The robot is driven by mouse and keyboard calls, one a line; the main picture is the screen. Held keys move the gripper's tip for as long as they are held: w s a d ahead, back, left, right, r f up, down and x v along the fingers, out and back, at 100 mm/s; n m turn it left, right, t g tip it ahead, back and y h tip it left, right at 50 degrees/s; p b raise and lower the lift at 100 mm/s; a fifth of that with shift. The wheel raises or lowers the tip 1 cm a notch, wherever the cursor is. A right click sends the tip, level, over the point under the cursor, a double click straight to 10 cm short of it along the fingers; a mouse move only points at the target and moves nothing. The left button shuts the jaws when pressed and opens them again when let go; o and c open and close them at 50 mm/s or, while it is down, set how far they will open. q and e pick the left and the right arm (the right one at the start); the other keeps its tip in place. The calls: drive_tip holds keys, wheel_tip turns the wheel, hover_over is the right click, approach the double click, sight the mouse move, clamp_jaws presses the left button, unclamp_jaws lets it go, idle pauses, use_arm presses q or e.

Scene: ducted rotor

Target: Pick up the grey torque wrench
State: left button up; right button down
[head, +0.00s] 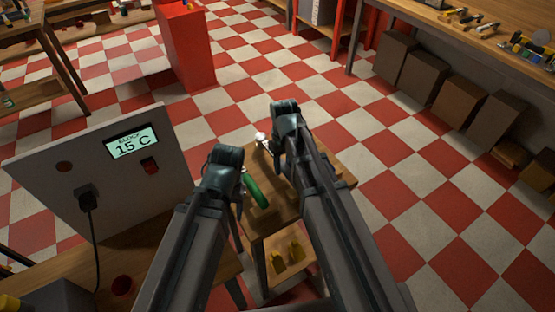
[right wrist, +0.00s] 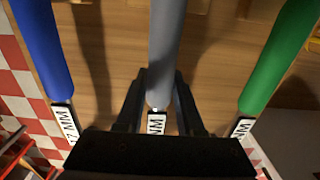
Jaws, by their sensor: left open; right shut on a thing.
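The grey torque wrench (right wrist: 163,45) has a thick grey handle with a white label at its end, only partly readable. My right gripper (right wrist: 157,92) is shut on this handle, one finger on each side. In the head view my right gripper (head: 277,148) is over the small wooden table, and its arm hides the grey wrench. A blue-handled wrench (right wrist: 45,50) lies to the left and a green-handled wrench (right wrist: 280,50) to the right, both apart from the fingers. My left gripper (head: 230,180) is open and empty beside the green handle (head: 254,190).
The small wooden table (head: 270,222) has a lower shelf with yellow items (head: 276,262). A grey panel with a display (head: 131,144) stands at the left. A red cabinet (head: 187,55) and a workbench (head: 455,38) are further back.

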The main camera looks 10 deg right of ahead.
idle(0.3)
wheel_tip(320, 180, up, 10)
drive_tip(key=p, duration=1)
drive_tip(key=shift+r, duration=0.1)
